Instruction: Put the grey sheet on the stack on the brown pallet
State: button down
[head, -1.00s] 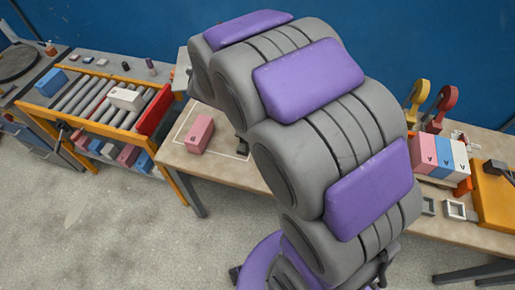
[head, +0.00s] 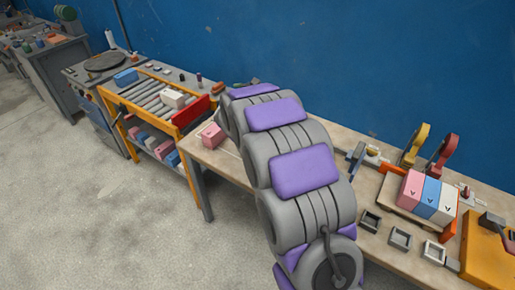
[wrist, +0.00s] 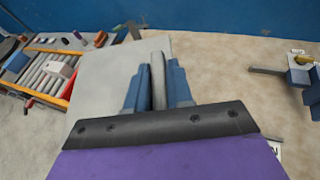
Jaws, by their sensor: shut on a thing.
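The grey sheet (wrist: 105,82) is a flat, pale grey panel in the wrist view, left of and behind my jaws. My gripper (wrist: 158,84) is shut on it, with blue-grey fingers around a grey upright part in the middle. The sheet looks raised over the tan bench; its gap to the surface cannot be judged. In the head view my arm hides the gripper and the sheet.
An orange roller rack (head: 150,97) is left. Floor at left is clear.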

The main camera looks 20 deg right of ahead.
jog(key=w+d+f+m+g+h+b, duration=0.1)
jog(key=w+d+f+m+g+h, duration=0.15)
jog(key=d+f, duration=0.7)
jog(key=w+d+f+m+g+h+b, duration=0.1)
jog(key=w+d+f+m, duration=0.15)
jog(key=d+f, duration=0.65)
jog(key=shift+n+h, duration=0.25)
jog(key=shift+n, duration=0.15)
jog(key=d+f+b, duration=0.1)
jog(key=f, duration=0.2)
jog(key=d+f+b, duration=0.1)
jog(key=f, duration=0.3)
jog(key=f+b, duration=0.1)
jog(key=f, duration=0.2)
jog(key=shift+w+d+f, duration=0.15)
jog(key=shift+d, duration=0.25)
jog(key=shift+a+f, duration=0.2)
jog(key=shift+f, duration=0.1)
jog(key=f, duration=0.1)
jog(key=f+b, duration=0.1)
jog(key=f, duration=0.1)
jog(key=shift+a+f, duration=0.2)
jog(key=shift+f, duration=0.05)
jog(key=shift+d+f, duration=0.1)
jog(key=shift+f, duration=0.1)
jog(key=shift+d+r, duration=0.1)
